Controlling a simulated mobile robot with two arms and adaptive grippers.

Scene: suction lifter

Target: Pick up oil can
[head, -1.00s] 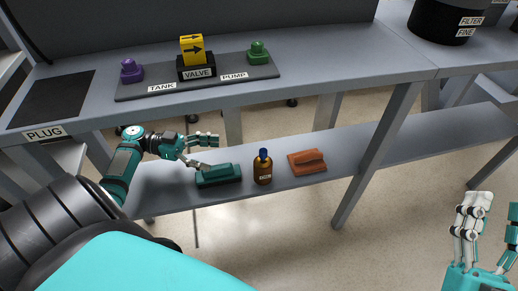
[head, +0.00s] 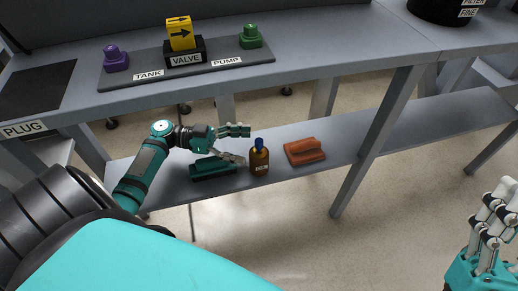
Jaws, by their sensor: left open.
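The oil can is a small brown bottle (head: 259,162) with a blue cap and a pale label. It stands upright on the lower shelf. My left gripper (head: 246,146) is open at the bottle's left side, with one finger above and one below, close to the bottle's cap and upper body. I cannot tell whether a fingertip touches it. My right gripper (head: 497,210) is at the right edge, far from the bottle and partly cut off by the frame; its jaws are not clear.
A teal brush-like block (head: 212,170) lies left of the bottle, below my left gripper. An orange one (head: 304,151) lies right of it. The upper table (head: 330,50) overhangs the shelf and bears the valve board (head: 190,70). A table leg (head: 375,145) stands farther right.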

